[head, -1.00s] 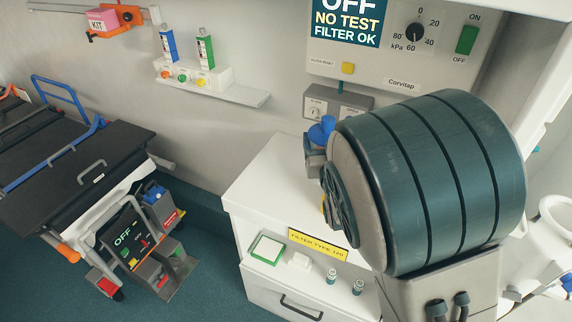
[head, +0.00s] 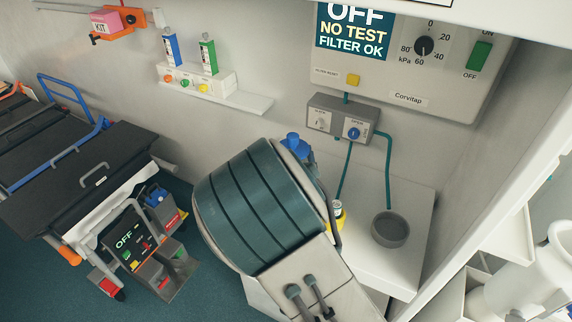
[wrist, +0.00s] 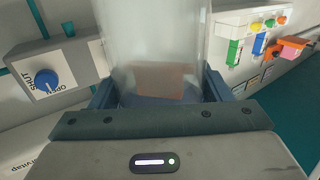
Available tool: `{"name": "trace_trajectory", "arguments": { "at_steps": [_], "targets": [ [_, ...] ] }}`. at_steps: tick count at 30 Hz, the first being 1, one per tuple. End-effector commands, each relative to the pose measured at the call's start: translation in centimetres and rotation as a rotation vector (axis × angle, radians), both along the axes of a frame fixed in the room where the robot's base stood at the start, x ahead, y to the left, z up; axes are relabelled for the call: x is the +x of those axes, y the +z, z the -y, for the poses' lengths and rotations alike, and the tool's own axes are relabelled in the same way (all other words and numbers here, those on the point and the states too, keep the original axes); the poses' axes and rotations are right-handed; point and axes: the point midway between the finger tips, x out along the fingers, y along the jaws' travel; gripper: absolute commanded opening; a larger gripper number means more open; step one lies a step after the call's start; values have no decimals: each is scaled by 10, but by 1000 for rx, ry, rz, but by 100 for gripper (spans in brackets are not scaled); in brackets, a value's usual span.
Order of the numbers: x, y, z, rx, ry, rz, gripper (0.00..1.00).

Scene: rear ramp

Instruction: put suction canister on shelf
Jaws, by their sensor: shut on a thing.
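My gripper (wrist: 158,92) is shut on a clear, frosted cylinder, the suction canister (wrist: 155,45), in the wrist view. The canister stands between the dark blue fingers, with a brownish patch low on it; its upper end is out of frame. In the head view my arm hides most of the gripper and canister, and a blue part (head: 294,144) shows just beyond the arm.
A grey valve box (head: 341,117) with hoses hangs below the suction panel (head: 410,60). A grey round cup (head: 390,229) sits on the white counter (head: 415,265), right of my arm. A yellow item (head: 338,214) shows partly beside my arm. A black stretcher (head: 70,170) stands left.

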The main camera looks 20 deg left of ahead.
Motion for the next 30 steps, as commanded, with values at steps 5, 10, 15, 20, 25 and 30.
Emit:
{"name": "trace_trajectory", "arguments": {
  "at_steps": [5, 10, 15, 20, 25, 30],
  "targets": [
    [-2, -8, -16, 1, 1, 2, 28],
    [-2, -16, -18, -2, -1, 1, 28],
    [-2, -35, -18, -3, 0, 1, 28],
    [-2, -47, -18, 0, 0, 1, 28],
    [-2, -50, -18, 2, -1, 1, 28],
    [-2, -50, -17, 2, -1, 1, 28]
  ]
}}
